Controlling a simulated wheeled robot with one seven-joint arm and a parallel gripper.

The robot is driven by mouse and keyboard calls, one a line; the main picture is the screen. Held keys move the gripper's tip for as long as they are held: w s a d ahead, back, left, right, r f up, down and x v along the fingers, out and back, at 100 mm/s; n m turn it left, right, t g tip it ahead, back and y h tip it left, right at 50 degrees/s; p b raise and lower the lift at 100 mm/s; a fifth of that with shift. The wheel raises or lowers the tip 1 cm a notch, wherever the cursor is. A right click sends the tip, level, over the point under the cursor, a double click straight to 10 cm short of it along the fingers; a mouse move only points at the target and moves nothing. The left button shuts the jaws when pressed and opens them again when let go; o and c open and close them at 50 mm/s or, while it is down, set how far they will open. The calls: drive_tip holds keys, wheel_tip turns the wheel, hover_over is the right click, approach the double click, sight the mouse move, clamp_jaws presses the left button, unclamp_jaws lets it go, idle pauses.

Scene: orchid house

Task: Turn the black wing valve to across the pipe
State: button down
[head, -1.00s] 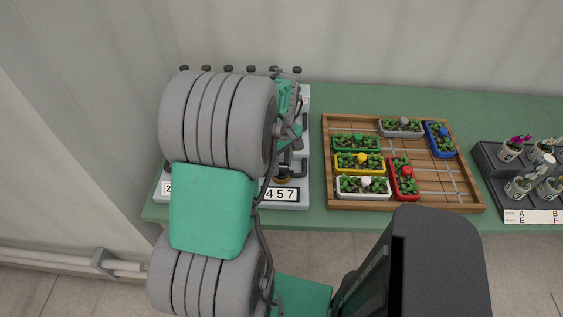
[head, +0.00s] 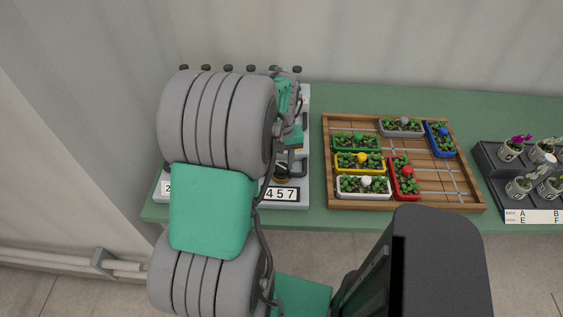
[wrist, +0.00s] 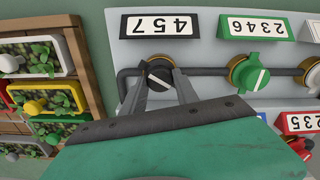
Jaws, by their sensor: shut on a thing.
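The black wing valve (wrist: 160,70) sits on a dark pipe (wrist: 212,74) below the 457 plate in the wrist view. My gripper (wrist: 161,84) is shut on it, with one finger on each side. The fingers hide part of the wing, so I cannot tell its exact angle to the pipe. In the head view the black valve (head: 282,171) shows only in part above the 457 plate (head: 280,194). My arm covers most of the valve board there.
A red valve (wrist: 300,146) is at lower right. A wooden tray (head: 478,205) with several planters lies right of the board, then a dark pot rack (head: 487,170).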

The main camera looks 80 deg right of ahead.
sight(281, 166)
drive_tip(key=m, duration=0.5)
drive_tip(key=shift+m, duration=0.3)
drive_tip(key=m, duration=0.5)
drive_tip(key=shift+m, duration=0.4)
drive_tip(key=c, duration=0.9)
unclamp_jaws()
wheel_tip(281, 166, up, 8)
drive_tip(key=shift+f+b, duration=0.1)
drive_tip(key=shift+b, duration=0.45)
